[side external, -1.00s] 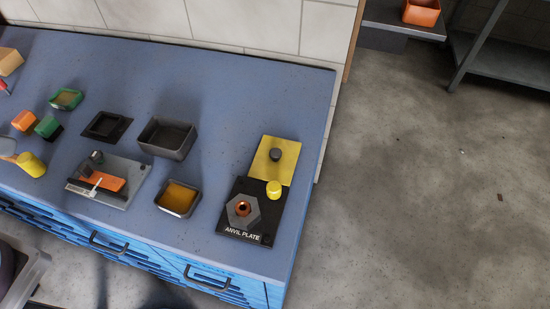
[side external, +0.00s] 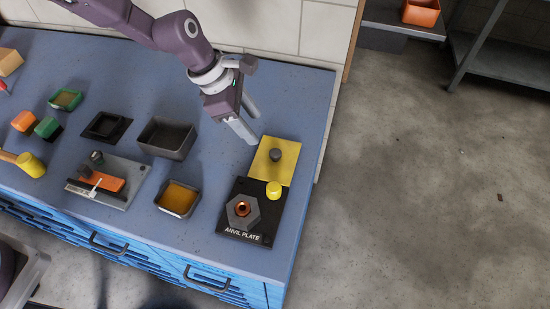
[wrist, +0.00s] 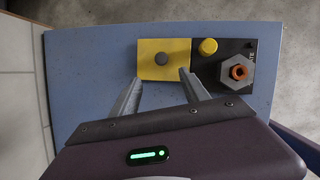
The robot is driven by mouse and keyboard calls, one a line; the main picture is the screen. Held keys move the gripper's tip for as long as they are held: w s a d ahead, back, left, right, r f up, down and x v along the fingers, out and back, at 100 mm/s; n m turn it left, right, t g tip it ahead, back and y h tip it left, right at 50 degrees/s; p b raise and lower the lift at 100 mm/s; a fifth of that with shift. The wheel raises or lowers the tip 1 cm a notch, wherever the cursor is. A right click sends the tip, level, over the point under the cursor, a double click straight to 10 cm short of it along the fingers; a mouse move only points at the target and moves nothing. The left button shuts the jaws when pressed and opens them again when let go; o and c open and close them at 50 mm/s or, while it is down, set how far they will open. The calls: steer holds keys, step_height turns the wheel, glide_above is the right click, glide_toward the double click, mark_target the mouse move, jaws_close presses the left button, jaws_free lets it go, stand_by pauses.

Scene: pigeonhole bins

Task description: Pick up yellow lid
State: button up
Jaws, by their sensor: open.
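The yellow lid (side external: 264,166) is a flat yellow square with a dark round knob (side external: 275,155). It lies at the right end of the blue bench, against the back edge of the black anvil plate. The lid also shows in the wrist view (wrist: 149,69), just beyond the fingertips. My gripper (side external: 248,138) is open and empty, above and to the left of the lid in the side view. In the wrist view the two fingers (wrist: 160,76) point toward the lid, one toward each side of its knob. Whether they touch anything is not shown, but they appear apart from the knob.
The anvil plate (side external: 265,238) carries a hex block with a copper-coloured ring (side external: 242,209). A small yellow cylinder (side external: 273,189) stands between that block and the lid. A dark grey bin (side external: 149,138) and an amber-filled tray (side external: 164,210) are to the left. The bench's right edge is close.

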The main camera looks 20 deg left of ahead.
mark_target(276, 152)
steer(key=d+f, duration=0.1)
steer(key=f, duration=0.2)
steer(key=w+d+f+n, duration=0.1)
steer(key=d+f, duration=0.1)
steer(key=f, duration=0.2)
steer(key=d+f+n, duration=0.1)
steer(key=f, duration=0.2)
steer(key=shift+w+d+f, duration=0.2)
steer(key=shift+w+d, duration=0.05)
steer(key=shift+w, duration=0.15)
jaws_close()
